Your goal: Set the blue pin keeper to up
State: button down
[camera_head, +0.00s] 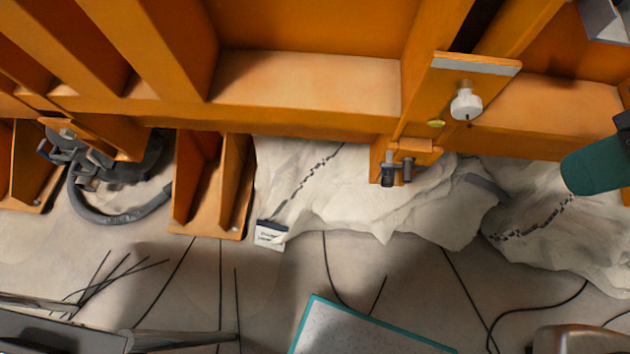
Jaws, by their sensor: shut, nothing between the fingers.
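Under the orange bracket at right of centre hang two small dark, blue-grey pin-like parts (397,170). I cannot tell which way the keeper is set. A white knob (466,105) sits on the orange plate above, below a bare metal strip (476,65). I cannot make out my gripper anywhere in the head view.
Orange steel beams (310,80) fill the top. Crumpled pale sheeting (370,205) lies below them, with a coiled grey hose (115,215) at left. A teal rounded part (595,168) enters at right. A teal-edged panel (360,330) and black cables (465,280) are at the bottom.

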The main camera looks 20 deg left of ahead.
aim_at(387, 171)
jog(key=u, duration=1.85)
jog(key=k, duration=0.8)
jog(key=z, duration=0.65)
jog(key=i, duration=0.5)
jog(key=z, duration=0.05)
